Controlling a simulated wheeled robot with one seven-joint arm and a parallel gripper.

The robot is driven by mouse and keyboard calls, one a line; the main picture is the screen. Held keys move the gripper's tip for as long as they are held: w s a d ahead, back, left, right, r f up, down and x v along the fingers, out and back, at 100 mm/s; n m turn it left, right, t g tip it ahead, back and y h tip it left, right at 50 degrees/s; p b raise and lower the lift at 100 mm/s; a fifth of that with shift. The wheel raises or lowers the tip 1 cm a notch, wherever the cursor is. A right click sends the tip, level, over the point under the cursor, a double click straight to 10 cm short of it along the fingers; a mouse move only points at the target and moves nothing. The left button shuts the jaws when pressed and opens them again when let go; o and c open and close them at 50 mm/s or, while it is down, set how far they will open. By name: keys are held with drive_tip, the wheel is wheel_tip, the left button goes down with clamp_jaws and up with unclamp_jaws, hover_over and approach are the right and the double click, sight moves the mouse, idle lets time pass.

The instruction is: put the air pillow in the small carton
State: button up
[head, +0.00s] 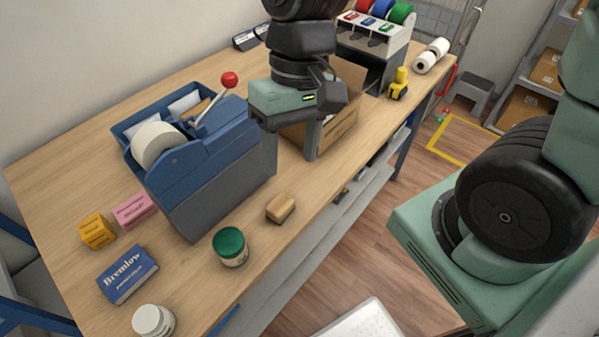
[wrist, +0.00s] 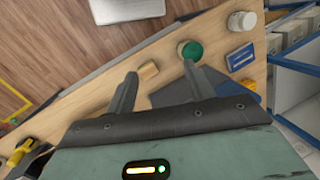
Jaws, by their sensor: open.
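What looks like the air pillow (head: 184,103) is a pale, puffy shape in a blue bin (head: 124,127) behind the dispenser; another pale shape beside it is partly hidden by the white roll. An open brown cardboard carton (head: 340,132), likely the small carton, stands on the counter behind my gripper, which hides part of it; its inside is not visible. My gripper (head: 289,165) is open and empty, pointing down above the counter, between the dispenser and the carton. In the wrist view its spread fingers (wrist: 160,70) show nothing held. The pillow is not visible there.
A blue-grey dispenser (head: 215,185) with a red-knobbed lever stands left of my gripper. A yellow tool (head: 399,86) is farther right.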

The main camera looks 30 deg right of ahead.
drive_tip(key=s+n, duration=0.1)
drive_tip(key=n, duration=0.1)
drive_tip(key=s+a+n+t+h, duration=0.1)
drive_tip(key=s+n, duration=0.1)
drive_tip(key=s+r+n, duration=0.1)
drive_tip(key=s+n, duration=0.1)
drive_tip(key=shift+s+a+n+t+h, duration=0.25)
drive_tip(key=shift+a+n+t+h, duration=0.05)
drive_tip(key=shift+a+t, duration=0.1)
